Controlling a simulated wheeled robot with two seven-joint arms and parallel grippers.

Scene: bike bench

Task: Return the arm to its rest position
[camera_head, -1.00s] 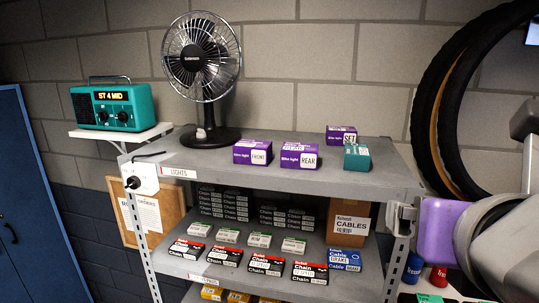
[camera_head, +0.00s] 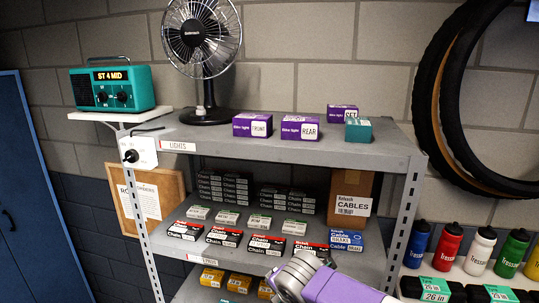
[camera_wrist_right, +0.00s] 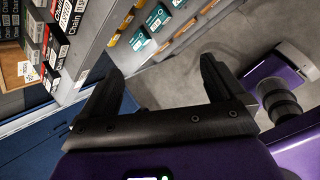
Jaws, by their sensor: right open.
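My right arm (camera_head: 330,285) shows at the bottom centre of the head view as a white and purple link, in front of the lower part of the shelf. Its gripper is below the head view's edge. In the right wrist view my right gripper (camera_wrist_right: 160,76) has its two dark fingers spread wide, with nothing between them. Past the fingers are grey floor and the shelf's side. My left gripper is in neither view.
The grey metal shelf (camera_head: 275,151) holds purple light boxes, chain boxes and a fan (camera_head: 201,40). A teal radio (camera_head: 112,90) stands at left. Several bottles stand at right, near a hanging tyre (camera_head: 432,100). Grey floor (camera_wrist_right: 175,88) is open in the wrist view.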

